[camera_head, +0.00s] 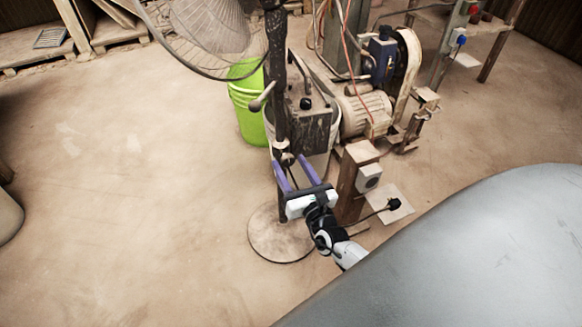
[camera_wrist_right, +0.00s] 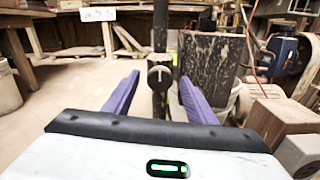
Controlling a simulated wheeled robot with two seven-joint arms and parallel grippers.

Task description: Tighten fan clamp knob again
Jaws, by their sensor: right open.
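The fan has a wire cage (camera_head: 208,38) at the top, a dark upright pole (camera_head: 278,85) and a round, dusty base plate (camera_head: 268,240) on the floor. My right gripper (camera_head: 288,162) is open, with purple fingers pointing at the pole. In the wrist view one finger lies on each side of the knob, with gaps on both sides. I cannot tell how tight the knob is. My left gripper is not in view.
A green bucket (camera_head: 247,108) and a dark, stained box (camera_head: 310,132) stand behind the pole. A motor (camera_head: 363,112) with a belt wheel and a wooden post (camera_head: 352,180) with a grey socket box are to the right. The floor at left is clear.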

